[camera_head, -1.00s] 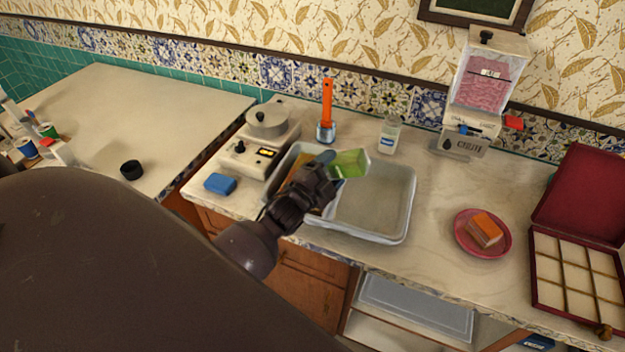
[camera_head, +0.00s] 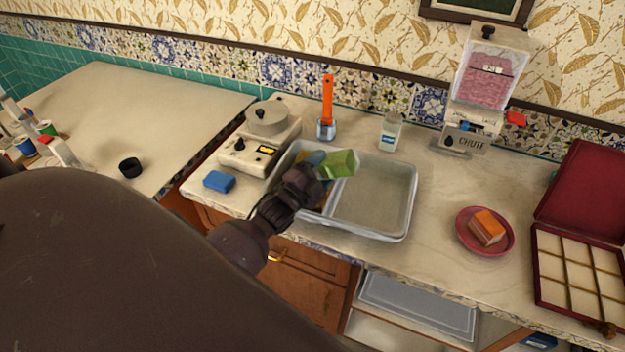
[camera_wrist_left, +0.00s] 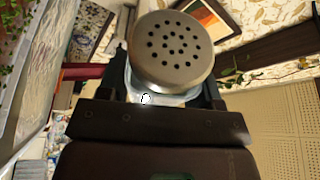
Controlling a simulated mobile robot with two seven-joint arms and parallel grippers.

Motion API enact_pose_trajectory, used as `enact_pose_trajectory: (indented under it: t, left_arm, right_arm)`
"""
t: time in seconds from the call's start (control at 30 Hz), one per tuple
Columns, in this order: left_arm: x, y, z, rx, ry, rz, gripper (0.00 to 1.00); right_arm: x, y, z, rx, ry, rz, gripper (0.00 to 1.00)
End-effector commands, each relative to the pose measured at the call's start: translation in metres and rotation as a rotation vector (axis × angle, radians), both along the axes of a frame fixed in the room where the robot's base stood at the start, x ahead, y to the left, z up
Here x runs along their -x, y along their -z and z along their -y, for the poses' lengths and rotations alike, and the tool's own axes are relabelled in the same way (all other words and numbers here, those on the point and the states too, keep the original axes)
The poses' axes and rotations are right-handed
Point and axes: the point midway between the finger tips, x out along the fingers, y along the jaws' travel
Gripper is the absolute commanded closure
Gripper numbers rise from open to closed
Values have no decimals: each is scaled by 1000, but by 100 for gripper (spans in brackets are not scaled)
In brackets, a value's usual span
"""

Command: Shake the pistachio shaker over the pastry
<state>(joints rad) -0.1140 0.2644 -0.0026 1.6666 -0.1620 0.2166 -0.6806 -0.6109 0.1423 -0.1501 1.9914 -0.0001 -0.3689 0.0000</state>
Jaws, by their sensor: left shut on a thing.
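In the left wrist view the shaker's round metal lid with several holes (camera_wrist_left: 173,50) sits between the fingers. An orange-topped layered piece (camera_head: 488,227) lies on a red plate (camera_head: 466,241) to the right. My right gripper is not in view.
A scale-like device with a pot (camera_head: 262,142), a blue sponge (camera_head: 219,181), an orange-handled brush (camera_head: 328,105) and a clear jar (camera_head: 390,132) surround the tray. A dispenser (camera_head: 490,80) stands at the back right. An open red box (camera_head: 580,235) is far right.

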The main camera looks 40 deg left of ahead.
Motion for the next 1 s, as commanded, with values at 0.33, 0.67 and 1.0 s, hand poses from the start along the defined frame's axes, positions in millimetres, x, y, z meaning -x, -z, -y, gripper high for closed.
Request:
enact_pose_trajectory:
  t: [0.33, 0.67, 1.0]
  left_arm:
    - [9, 0, -27, -2, 0, -1, 71]
    - [13, 0, -40, 1, 1, 1, 71]
    - [13, -11, -41, -2, -1, 1, 71]
  right_arm:
    - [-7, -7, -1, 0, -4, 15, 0]
    - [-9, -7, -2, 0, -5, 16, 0]
    - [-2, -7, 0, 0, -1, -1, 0]
